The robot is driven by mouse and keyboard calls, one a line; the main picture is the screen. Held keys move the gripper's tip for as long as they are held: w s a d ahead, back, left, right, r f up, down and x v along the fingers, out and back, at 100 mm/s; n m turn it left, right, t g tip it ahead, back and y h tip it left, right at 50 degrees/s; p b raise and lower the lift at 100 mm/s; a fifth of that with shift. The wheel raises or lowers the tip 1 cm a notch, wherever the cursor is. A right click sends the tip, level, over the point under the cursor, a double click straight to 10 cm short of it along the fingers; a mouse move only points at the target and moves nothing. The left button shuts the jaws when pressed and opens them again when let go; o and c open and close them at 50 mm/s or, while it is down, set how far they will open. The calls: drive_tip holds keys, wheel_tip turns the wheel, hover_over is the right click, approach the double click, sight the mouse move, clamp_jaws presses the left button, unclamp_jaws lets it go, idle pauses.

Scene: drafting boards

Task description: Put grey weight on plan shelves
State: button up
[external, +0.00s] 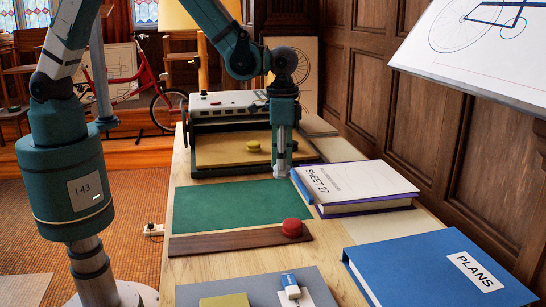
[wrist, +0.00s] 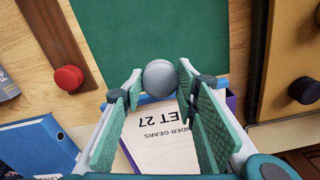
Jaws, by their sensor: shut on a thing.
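My gripper (external: 281,168) points down near the back right of the green mat, beside the left end of the SHEET 27 stack. In the wrist view my gripper (wrist: 160,88) has its fingertips on both sides of the round grey weight (wrist: 160,75), shut on it. I cannot tell which thing is the plan shelves.
A red weight (external: 292,228) sits on a brown strip (external: 225,242). A yellow weight (external: 253,146) lies on the machine's tan board (external: 215,152). A blue PLANS binder (external: 410,270) is at front right. The green mat (external: 230,205) is clear. A tilted drawing board (external: 480,60) overhangs upper right.

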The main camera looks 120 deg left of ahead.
drive_tip(key=w+d+f+m, duration=0.1)
drive_tip(key=d, duration=0.4)
drive_tip(key=w+d+f+m, duration=0.1)
drive_tip(key=d, duration=0.5)
drive_tip(key=w+d+m, duration=0.1)
drive_tip(key=d, duration=0.5)
drive_tip(key=shift+w+f, duration=0.4)
drive_tip(key=d+m, duration=0.1)
drive_tip(key=d, duration=0.4)
drive_tip(key=d+f+m, duration=0.1)
drive_tip(key=d, duration=0.4)
drive_tip(key=d+f+m, duration=0.1)
drive_tip(key=d, duration=0.4)
drive_tip(key=shift+d+f, duration=0.2)
drive_tip(key=shift+f, duration=0.05)
